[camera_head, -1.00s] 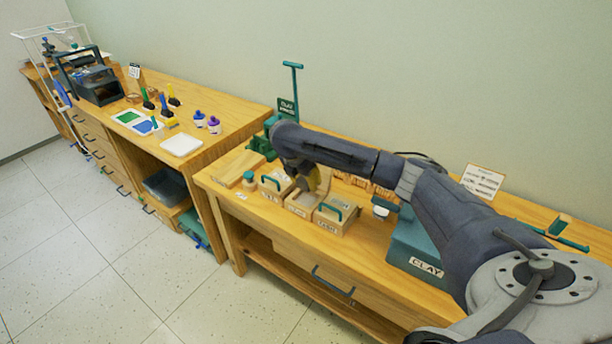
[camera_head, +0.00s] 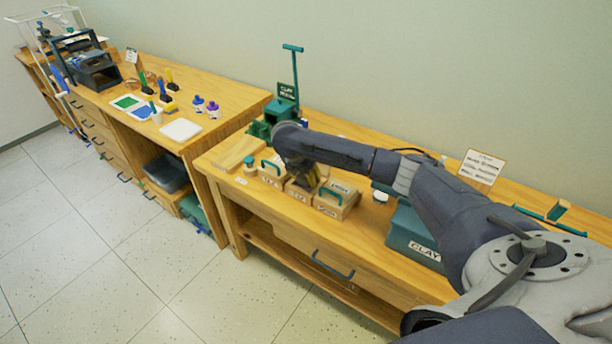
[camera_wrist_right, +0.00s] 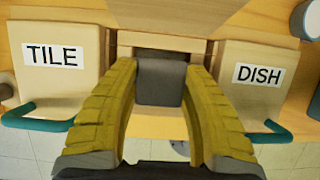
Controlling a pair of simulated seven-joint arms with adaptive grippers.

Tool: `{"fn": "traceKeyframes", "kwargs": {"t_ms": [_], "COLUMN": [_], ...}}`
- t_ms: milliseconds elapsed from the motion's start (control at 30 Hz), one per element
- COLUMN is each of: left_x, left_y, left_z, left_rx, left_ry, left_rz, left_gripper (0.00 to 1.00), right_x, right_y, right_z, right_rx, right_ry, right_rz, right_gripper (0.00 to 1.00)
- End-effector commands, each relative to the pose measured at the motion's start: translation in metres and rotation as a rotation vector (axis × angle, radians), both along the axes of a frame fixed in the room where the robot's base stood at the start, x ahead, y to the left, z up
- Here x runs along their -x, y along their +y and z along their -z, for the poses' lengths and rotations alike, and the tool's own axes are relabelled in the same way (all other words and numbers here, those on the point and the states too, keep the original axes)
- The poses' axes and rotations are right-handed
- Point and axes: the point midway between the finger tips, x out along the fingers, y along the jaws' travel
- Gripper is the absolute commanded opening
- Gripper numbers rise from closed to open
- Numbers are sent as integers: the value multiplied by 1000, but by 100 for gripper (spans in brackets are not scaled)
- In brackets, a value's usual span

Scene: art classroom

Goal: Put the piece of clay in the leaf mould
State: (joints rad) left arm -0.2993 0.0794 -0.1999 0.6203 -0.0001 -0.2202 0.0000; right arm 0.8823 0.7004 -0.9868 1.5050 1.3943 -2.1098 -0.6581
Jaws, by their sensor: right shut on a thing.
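My right gripper (camera_wrist_right: 160,90) is shut on a dark grey block, the piece of clay (camera_wrist_right: 160,83), held between its yellow ribbed fingertips. The middle wooden mould (camera_wrist_right: 160,43) lies between the TILE and DISH moulds, with the clay at or over it; I cannot tell whether they touch. In the head view, my right gripper (camera_head: 312,180) reaches down over this mould (camera_head: 297,191) and hides most of its top. Its label is too small to read surely, and the clay is hidden there. My left gripper is not in view.
The TILE mould (camera_wrist_right: 60,60) and DISH mould (camera_wrist_right: 257,72) have teal handles and flank the gripper closely. A teal CLAY box (camera_head: 412,238) stands to the right. A green clay press (camera_head: 262,130) stands behind, and a wooden board (camera_head: 238,152) lies left.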

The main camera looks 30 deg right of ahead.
Motion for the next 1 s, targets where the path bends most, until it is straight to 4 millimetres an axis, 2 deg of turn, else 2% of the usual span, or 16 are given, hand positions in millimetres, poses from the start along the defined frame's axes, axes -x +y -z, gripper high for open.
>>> {"fn": "traceKeyframes", "kwargs": {"t_ms": [400, 433, 600, 633, 1000], "left_x": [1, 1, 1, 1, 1], "left_y": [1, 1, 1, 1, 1], "left_z": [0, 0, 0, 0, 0], "left_rx": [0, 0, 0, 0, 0], "left_ry": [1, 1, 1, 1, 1], "left_rz": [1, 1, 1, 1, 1], "left_gripper": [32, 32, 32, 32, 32], "right_x": [0, 0, 0, 0, 0], "right_y": [0, 0, 0, 0, 0], "right_z": [0, 0, 0, 0, -6], "right_rx": [0, 0, 0, 0, -1], "right_ry": [0, 0, 0, 0, -1], "right_rz": [0, 0, 0, 0, 1], "right_gripper": [9, 46, 66, 68, 68]}}
